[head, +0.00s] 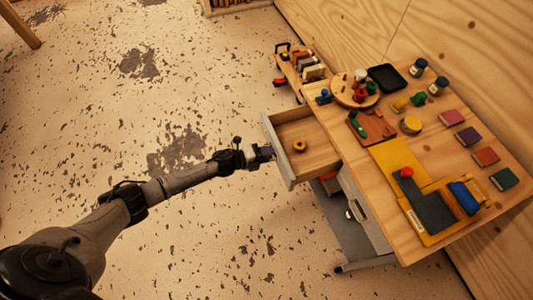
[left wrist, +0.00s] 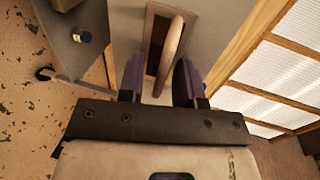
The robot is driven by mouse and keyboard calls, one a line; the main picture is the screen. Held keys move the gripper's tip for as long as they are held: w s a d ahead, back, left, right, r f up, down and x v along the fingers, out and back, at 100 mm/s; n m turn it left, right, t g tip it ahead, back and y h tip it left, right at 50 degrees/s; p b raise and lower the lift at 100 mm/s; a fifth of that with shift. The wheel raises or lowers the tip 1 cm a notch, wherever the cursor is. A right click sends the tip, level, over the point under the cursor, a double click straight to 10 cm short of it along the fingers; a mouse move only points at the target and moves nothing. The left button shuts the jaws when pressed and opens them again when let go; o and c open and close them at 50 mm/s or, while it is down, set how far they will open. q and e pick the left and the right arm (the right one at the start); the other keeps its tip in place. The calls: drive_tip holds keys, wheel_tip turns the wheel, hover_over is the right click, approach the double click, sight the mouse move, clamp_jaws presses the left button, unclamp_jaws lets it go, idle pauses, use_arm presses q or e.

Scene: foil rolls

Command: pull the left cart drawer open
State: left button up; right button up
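The left cart drawer (head: 308,128) stands pulled out from under the wooden tabletop in the head view. My left gripper (head: 264,153) is at the drawer's grey front. In the left wrist view, my left gripper's purple fingers (left wrist: 160,82) stand apart on either side of a pale, curved drawer handle (left wrist: 172,45). A gap shows between the left-hand finger and the handle; the other finger is close to it, and contact is unclear. My right gripper is in neither view.
The cart's wooden top (head: 385,115) carries a yellow board (head: 397,157), a black tray (head: 387,77), jars and coloured blocks. Another grey drawer front (head: 366,208) is nearer me. A small rack (head: 302,68) stands behind the open drawer. The floor to the left is clear.

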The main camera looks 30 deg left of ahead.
use_arm(q)
drive_tip(key=shift+s+a, duration=0.1)
drive_tip(key=p+v, duration=0.3)
drive_tip(key=v, duration=1)
drive_tip(key=shift+s+p, duration=0.25)
drive_tip(key=shift+p, duration=0.1)
drive_tip(key=shift+a+r, duration=0.1)
